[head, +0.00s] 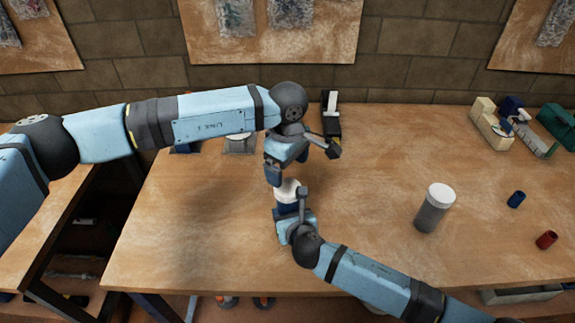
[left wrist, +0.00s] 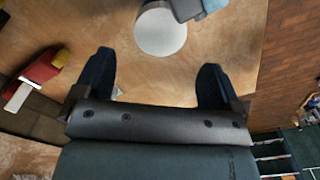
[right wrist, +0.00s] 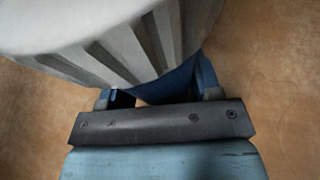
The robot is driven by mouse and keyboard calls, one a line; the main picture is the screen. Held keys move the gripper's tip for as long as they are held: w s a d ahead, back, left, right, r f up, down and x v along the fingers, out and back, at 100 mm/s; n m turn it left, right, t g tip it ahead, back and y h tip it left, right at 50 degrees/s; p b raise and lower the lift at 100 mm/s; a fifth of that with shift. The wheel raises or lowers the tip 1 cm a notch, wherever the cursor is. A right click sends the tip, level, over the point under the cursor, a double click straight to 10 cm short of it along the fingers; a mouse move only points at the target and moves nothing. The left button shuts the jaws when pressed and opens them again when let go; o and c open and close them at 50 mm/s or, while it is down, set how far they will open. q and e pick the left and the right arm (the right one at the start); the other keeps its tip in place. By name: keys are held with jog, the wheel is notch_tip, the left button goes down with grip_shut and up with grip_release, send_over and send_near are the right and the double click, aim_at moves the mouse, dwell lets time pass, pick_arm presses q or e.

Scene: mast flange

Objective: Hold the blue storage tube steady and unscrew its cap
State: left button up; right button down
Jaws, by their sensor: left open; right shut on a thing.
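The blue storage tube (head: 286,208) stands at the middle of the bench with a white cap (head: 289,188) on top. My right gripper (head: 294,214) is shut on the tube's body below the cap. The right wrist view shows the ribbed white cap (right wrist: 105,45) close up, with the blue body (right wrist: 178,84) between the fingers (right wrist: 160,92). My left gripper (head: 304,166) is open just above and behind the cap. In the left wrist view the round cap top (left wrist: 160,32) lies beyond the open fingertips (left wrist: 156,65), with nothing between them.
A grey tube with a white lid (head: 434,208) stands to the right. A small blue cylinder (head: 516,199) and a red one (head: 547,240) lie further right. A black device (head: 331,118) and a beige and blue tool (head: 510,125) are at the back. The front left bench is clear.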

aim_at(287, 187)
pick_arm(q)
jog(key=shift+r+m, duration=0.35)
jog(key=shift+m, duration=0.45)
notch_tip(287, 187, down, 8)
jog(key=shift+r, duration=0.1)
jog(key=c, duration=0.9)
jog(key=n, duration=0.6)
jog(key=shift+n, duration=0.4)
jog(key=o, duration=1)
